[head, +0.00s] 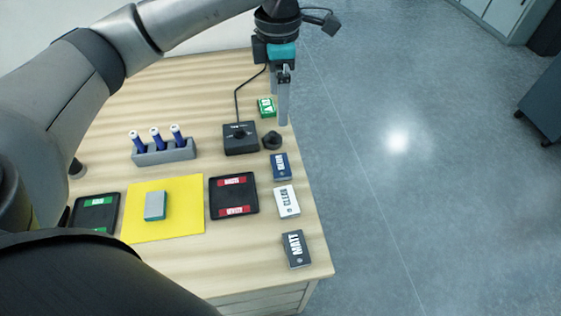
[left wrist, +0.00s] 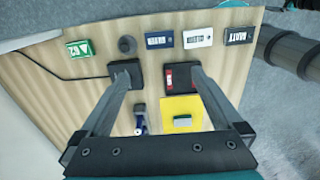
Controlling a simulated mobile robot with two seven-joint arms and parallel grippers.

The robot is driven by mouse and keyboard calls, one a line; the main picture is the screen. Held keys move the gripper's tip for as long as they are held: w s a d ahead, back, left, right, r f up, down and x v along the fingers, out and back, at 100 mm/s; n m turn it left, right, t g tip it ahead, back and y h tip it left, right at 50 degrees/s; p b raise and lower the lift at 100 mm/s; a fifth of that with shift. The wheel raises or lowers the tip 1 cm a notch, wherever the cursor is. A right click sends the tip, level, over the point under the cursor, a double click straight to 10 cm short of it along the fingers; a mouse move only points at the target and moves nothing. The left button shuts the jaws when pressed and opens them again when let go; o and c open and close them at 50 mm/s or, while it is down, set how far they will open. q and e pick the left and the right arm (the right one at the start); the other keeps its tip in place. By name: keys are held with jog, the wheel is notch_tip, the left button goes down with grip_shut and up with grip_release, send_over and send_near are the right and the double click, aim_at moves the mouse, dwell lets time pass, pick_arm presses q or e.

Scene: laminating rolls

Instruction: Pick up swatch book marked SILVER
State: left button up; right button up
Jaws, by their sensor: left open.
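No label clearly reads SILVER. Three swatch books lie in a row along the table's right edge in the head view: a navy one (head: 281,166) with lettering too small to read, a white one (head: 287,201), and a dark grey one (head: 296,248) marked MATT. The left wrist view shows the navy book (left wrist: 159,40), white book (left wrist: 198,37) and grey book (left wrist: 239,36) along the table's far edge. My left gripper (head: 279,108) is open and empty, pointing down above the table's back right, apart from the books. My right gripper is not in view.
Near the left gripper are a green box (head: 266,107), a black knob (head: 272,140) and a corded black device (head: 240,138). A grey rack (head: 165,153) holds blue tubes. Two black trays (head: 233,195) (head: 96,213) flank a yellow mat (head: 190,222) bearing a grey-green block (head: 155,206).

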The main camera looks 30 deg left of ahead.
pick_arm(q)
jog(key=b, duration=0.3)
send_over(281, 164)
notch_tip(281, 164, down, 4)
jog(key=f, duration=0.3)
jog(key=f+b, duration=0.1)
jog(key=f, duration=0.6)
jog(key=shift+s+a+f+b, duration=0.1)
jog(key=shift+s+f+b, duration=0.15)
jog(key=shift+s+b, duration=0.05)
jog(key=shift+w+f, duration=0.15)
jog(key=shift+f, duration=2.75)
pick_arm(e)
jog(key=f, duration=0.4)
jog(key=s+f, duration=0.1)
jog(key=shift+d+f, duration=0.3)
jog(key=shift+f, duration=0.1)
pick_arm(q)
jog(key=shift+c, duration=0.2)
jog(key=c, duration=1)
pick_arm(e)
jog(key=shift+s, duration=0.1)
pick_arm(q)
jog(key=shift+o, duration=0.2)
jog(key=shift+r, duration=0.15)
